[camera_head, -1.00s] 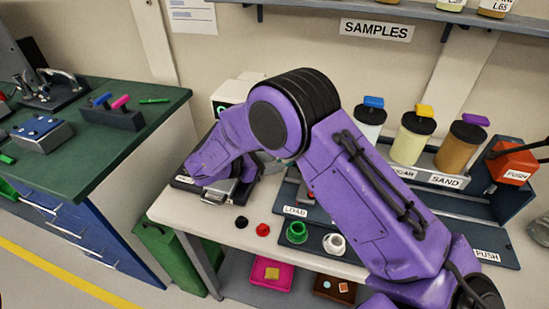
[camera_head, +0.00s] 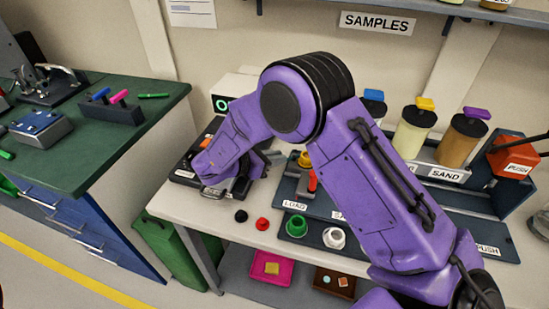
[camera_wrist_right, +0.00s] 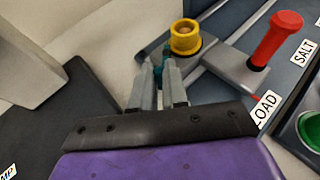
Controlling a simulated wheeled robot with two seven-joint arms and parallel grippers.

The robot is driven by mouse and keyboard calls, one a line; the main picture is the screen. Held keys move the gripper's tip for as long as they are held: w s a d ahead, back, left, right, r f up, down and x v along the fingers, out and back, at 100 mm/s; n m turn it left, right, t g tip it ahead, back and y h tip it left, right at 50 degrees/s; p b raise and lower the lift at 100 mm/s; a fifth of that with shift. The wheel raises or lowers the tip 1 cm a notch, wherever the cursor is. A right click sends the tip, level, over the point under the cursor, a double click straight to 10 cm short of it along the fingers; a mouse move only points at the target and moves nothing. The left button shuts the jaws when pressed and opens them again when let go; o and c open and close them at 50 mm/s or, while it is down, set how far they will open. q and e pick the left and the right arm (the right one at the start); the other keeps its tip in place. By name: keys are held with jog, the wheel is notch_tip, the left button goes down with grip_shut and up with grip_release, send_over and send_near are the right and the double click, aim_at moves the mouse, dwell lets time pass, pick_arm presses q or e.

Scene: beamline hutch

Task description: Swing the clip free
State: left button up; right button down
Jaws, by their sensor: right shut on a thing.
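The clip seems to be the small teal piece (camera_wrist_right: 158,66) at my right fingertips in the wrist view. My right gripper (camera_wrist_right: 160,80) is shut on it, and the fingers cover most of it. Just beyond stands a yellow ring-shaped cup (camera_wrist_right: 185,38) on a grey block, also seen in the head view (camera_head: 304,159). In the head view my right gripper (camera_head: 264,158) is left of the yellow cup, partly hidden by my purple wrist; the clip cannot be made out there. My left gripper is out of view.
A red handle (camera_wrist_right: 278,40) stands right of the yellow cup, by the LOAD label (camera_head: 294,205). Green (camera_head: 296,226) and white (camera_head: 334,238) cups sit at the front. Sample jars (camera_head: 413,130) stand behind. A white box (camera_head: 221,104) with a green-lit ring is behind my wrist.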

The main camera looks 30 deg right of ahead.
jog(key=s+n+t+b, duration=0.1)
jog(key=t, duration=0.1)
jog(key=n+t+y+b, duration=0.1)
jog(key=n+b, duration=0.1)
jog(key=s+n+t+b, duration=0.1)
jog(key=n+t+b, duration=0.1)
jog(key=shift+s+d+f+t, duration=0.15)
jog(key=shift+s+f+t, duration=0.05)
jog(key=shift+s+t, duration=0.15)
jog(key=n+t+y+b, duration=0.1)
jog(key=s+n+t+y+b, duration=0.1)
jog(key=shift+s+d+r+n+t, duration=0.1)
jog(key=shift+s+d+n+t, duration=0.05)
jog(key=shift+d+n+t, duration=0.25)
jog(key=shift+s+d+r+n+t+y+b, duration=0.15)
jog(key=shift+s+n+t+y+b, duration=0.2)
jog(key=shift+n+t+y, duration=0.3)
jog(key=shift+r, duration=0.1)
jog(key=c, duration=1.2)
grip_release()
jog(key=shift+o, duration=0.2)
